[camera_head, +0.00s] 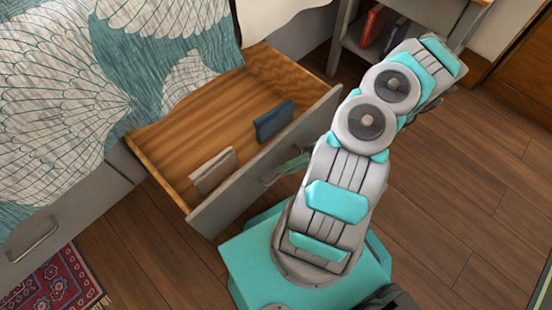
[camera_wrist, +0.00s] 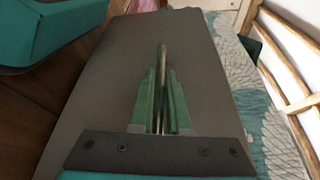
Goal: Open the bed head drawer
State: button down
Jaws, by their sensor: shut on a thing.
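The bed head drawer (camera_head: 323,112) is pulled out from under the bed, and its wooden inside shows in the head view. A blue book (camera_head: 273,121) and a pale book (camera_head: 213,171) lie in it. My gripper (camera_head: 288,168) is at the outer side of the grey drawer front, partly hidden by my arm. In the wrist view my gripper (camera_wrist: 162,105) has its green fingers shut on the drawer's metal handle (camera_wrist: 162,58), with the drawer front (camera_wrist: 105,85) behind it.
The bed has a teal and white patterned cover (camera_head: 60,90). A second drawer handle (camera_head: 35,238) is at the lower left, above a red rug (camera_head: 60,283). A grey shelf unit (camera_head: 345,40) with books stands at the top. Wooden floor (camera_head: 460,200) is clear on the right.

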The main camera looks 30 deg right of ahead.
jog(key=shift+s+d, duration=0.25)
jog(key=shift+s, duration=0.5)
jog(key=shift+s+d, duration=0.2)
jog(key=shift+s, duration=0.55)
jog(key=c, duration=0.9)
grip_release()
jog(key=shift+d, duration=0.1)
jog(key=shift+s+d+r, duration=0.1)
jog(key=shift+s+d, duration=0.05)
jog(key=shift+d, duration=1.1)
jog(key=shift+s+d+r, duration=0.1)
jog(key=shift+s+d, duration=0.1)
jog(key=shift+d, duration=1.1)
jog(key=shift+s+d+r, duration=0.1)
jog(key=shift+s+d, duration=0.05)
jog(key=shift+d, duration=1.1)
